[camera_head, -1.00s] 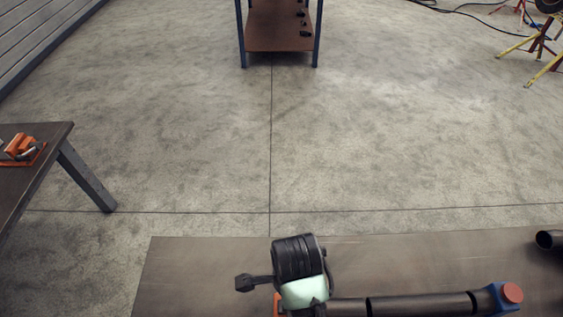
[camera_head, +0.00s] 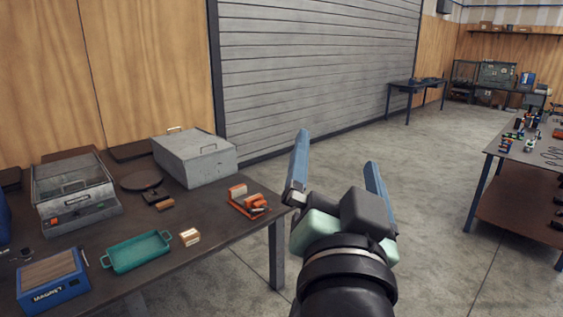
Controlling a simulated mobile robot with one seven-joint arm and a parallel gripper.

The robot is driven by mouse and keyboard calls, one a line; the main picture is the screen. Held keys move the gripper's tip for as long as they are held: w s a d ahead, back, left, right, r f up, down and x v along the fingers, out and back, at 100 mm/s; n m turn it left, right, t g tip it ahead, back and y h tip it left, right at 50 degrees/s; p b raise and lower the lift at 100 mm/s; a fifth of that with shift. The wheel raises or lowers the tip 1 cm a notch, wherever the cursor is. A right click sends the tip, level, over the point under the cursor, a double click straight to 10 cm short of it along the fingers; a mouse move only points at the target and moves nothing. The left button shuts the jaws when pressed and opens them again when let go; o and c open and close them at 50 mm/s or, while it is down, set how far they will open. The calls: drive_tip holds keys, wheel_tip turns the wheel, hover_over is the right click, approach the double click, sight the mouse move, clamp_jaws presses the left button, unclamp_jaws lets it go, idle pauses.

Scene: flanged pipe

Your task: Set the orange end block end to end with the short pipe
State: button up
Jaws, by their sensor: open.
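My gripper (camera_head: 337,150) is raised in the middle of the head view, pointing away from the camera. Its two long blue-grey fingers are spread wide with nothing between them. On the dark side table at left, an orange tray (camera_head: 244,210) holds several orange and pale pieces near the right end. I cannot tell whether one of these is the orange end block. The gripper is to the right of this tray in the picture. The short pipe is not in view.
The dark side table (camera_head: 219,238) also carries a green tray (camera_head: 138,252), a blue box marked MAGNET (camera_head: 54,281), a grey lidded box (camera_head: 196,157) and a small light block (camera_head: 190,237). A cluttered workbench (camera_head: 525,150) stands at right. Concrete floor (camera_head: 420,190) lies clear between.

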drive_tip(key=s+a+r+n+t+y, duration=0.1)
drive_tip(key=s+a+r+n+t, duration=0.2)
drive_tip(key=s+r, duration=0.2)
drive_tip(key=s+a+r+n+t+y, duration=0.2)
drive_tip(key=s+a+r+n+t, duration=0.2)
drive_tip(key=r, duration=0.7)
drive_tip(key=shift+s+a, duration=0.25)
drive_tip(key=shift+s, duration=0.25)
wheel_tip(320, 180, down, 5)
drive_tip(key=b, duration=0.4)
drive_tip(key=shift+w+r, duration=0.1)
drive_tip(key=shift+r, duration=0.1)
